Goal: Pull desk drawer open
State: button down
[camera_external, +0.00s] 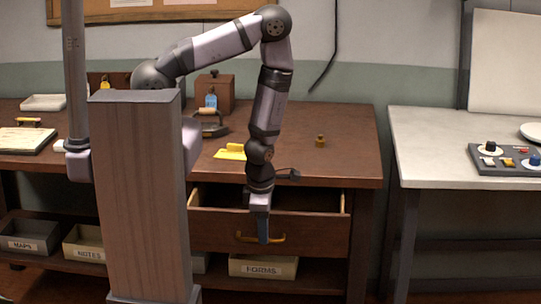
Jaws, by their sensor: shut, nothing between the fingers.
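The desk drawer (310,232) is under the right part of the brown desk (345,150). It stands partly open, with its dark inside and light side walls showing above the front panel. A yellow handle (277,238) is on its front. My gripper (263,238) points down in front of the panel at the handle. It is shut with nothing held. It covers the middle of the handle, and I cannot tell whether it touches it.
The desk top holds a yellow item (231,152), a small brass weight (320,141) and a wooden box (215,90). Labelled bins, including FORMS (262,267), stand on the shelf below. A white table (432,150) with a control panel (505,160) is at the right.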

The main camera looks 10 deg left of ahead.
jog(key=shift+a+f, duration=0.15)
jog(key=shift+f, duration=0.2)
jog(key=shift+r, duration=0.15)
jog(key=c, duration=2.5)
grip_release()
jog(key=o, duration=0.7)
jog(key=shift+d, duration=0.2)
jog(key=shift+c, duration=0.2)
jog(key=shift+a, duration=0.1)
jog(key=shift+r, duration=0.15)
notch_tip(320, 180, up, 7)
jog(key=s+p, duration=0.1)
